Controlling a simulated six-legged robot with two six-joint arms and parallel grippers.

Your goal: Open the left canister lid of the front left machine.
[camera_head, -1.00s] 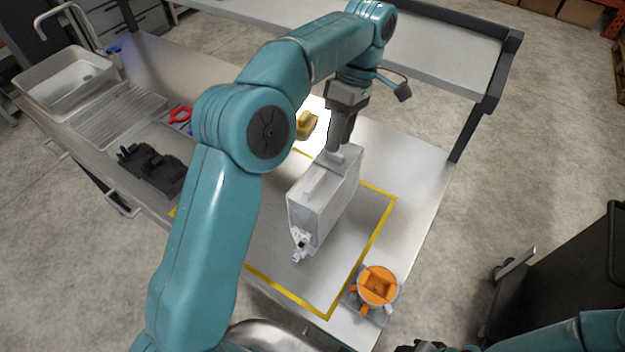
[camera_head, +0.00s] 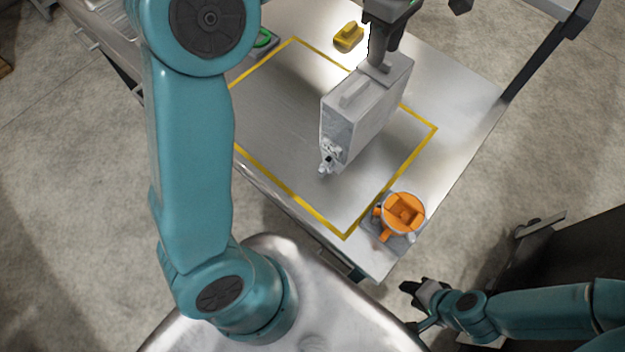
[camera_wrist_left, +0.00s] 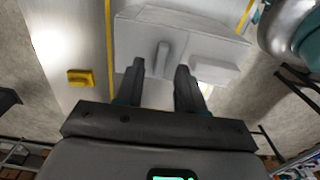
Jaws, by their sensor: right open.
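One grey box-shaped dispenser machine (camera_head: 358,122) stands upright on the table, with a small white tap (camera_head: 328,157) at its front. A raised ridge (camera_head: 354,91) shows on its top near the front. My left gripper (camera_head: 383,54) is over the rear part of the top. In the left wrist view its two dark fingers (camera_wrist_left: 160,70) are apart, with an upright grey handle (camera_wrist_left: 162,58) between or just beyond their tips; contact cannot be told. A raised block (camera_wrist_left: 214,73) lies to the right of it. My right gripper (camera_head: 420,300) is open and empty, off the table's front edge.
A yellow tape outline (camera_head: 300,203) surrounds the machine on the steel table (camera_head: 285,95). A dark cabinet (camera_head: 560,250) is at right.

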